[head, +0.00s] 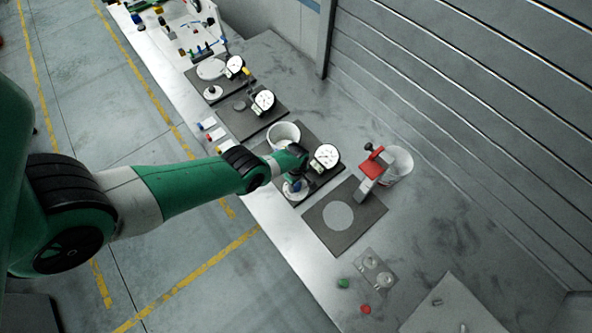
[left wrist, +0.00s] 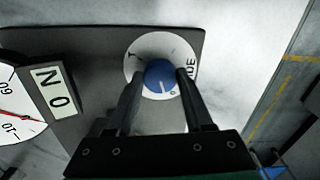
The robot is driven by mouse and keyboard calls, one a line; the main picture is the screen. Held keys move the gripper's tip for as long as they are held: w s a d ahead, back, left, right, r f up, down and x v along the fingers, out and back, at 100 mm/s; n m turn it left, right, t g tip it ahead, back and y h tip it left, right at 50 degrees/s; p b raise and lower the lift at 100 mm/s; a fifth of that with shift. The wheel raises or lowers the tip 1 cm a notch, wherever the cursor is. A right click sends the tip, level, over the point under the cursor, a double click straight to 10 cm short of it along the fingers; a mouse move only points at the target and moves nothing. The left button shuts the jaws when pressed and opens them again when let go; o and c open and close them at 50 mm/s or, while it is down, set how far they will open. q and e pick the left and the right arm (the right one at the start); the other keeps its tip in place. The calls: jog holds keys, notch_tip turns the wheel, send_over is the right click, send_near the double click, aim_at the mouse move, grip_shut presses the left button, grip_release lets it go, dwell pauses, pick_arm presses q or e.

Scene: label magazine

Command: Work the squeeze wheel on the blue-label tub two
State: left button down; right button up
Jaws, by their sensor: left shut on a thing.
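A blue wheel (left wrist: 160,76) with a white pointer line sits on a round white lettered dial (left wrist: 150,48) in the left wrist view. My left gripper (left wrist: 158,80) is shut on the wheel, one finger on each side. In the head view my left gripper (head: 297,174) reaches down over the same dial (head: 294,188) at the near end of a dark plate. A white tub (head: 283,131) stands on that plate behind my wrist. I cannot make out a blue label on it. A round white gauge (head: 326,155) stands to the right. My right gripper is not in view.
Two similar stations with gauges (head: 263,100) lie farther along the bench. Closer are a dark mat (head: 371,218) with a pale disc, a red-topped stand (head: 372,169) and a white bucket (head: 398,163). Green and red caps (head: 365,309) lie near the front edge.

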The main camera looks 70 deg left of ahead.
pick_arm(q)
jog(key=m, duration=1.3)
jog(key=shift+m, duration=0.3)
jog(key=m, duration=1.3)
jog(key=shift+m, duration=0.4)
jog(key=shift+c, duration=1.5)
grip_release()
